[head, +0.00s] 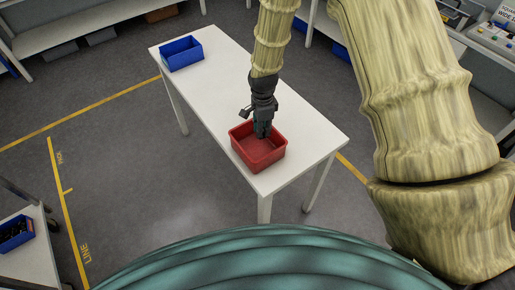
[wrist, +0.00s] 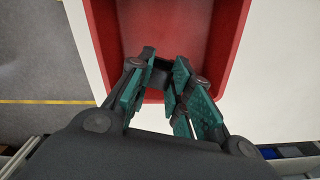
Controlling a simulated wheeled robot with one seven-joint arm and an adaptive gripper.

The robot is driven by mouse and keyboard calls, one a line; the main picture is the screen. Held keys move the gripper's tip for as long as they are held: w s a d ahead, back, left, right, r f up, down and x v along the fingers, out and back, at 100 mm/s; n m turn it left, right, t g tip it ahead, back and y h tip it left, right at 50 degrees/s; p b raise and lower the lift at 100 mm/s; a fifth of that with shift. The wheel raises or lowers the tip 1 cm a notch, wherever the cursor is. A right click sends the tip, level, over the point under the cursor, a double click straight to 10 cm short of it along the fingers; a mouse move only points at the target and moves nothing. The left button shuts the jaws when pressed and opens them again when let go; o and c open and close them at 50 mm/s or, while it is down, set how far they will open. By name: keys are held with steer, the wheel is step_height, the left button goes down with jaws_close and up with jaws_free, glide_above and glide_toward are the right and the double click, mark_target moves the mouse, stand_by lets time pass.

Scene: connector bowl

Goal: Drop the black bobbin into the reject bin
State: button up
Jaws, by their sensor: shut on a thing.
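A red open bin (head: 245,158), which I take to be the reject bin, stands near the front end of the white table (head: 212,95). Its red wall fills the upper part of the wrist view (wrist: 238,40). My gripper (head: 262,131) points down over the bin. In the wrist view the green-padded fingers are closed around a small dark piece (wrist: 160,74), which looks like the black bobbin. The fingers hide much of it. The bin floor that shows looks empty.
A blue bin (head: 182,55) stands at the far left end of the same table. Another blue bin (head: 15,234) with dark items sits on a bench at the left edge. Grey floor with yellow lines surrounds the table. The table between the bins is clear.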

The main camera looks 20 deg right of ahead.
steer(key=shift+s+f, duration=0.2)
steer(key=shift+f, duration=0.15)
steer(key=shift+w+f, duration=0.1)
steer(key=shift+w, duration=0.05)
steer(key=o, duration=0.8)
step_height(320, 180, up, 12)
steer(key=shift+r, duration=0.1)
stand_by(0.6)
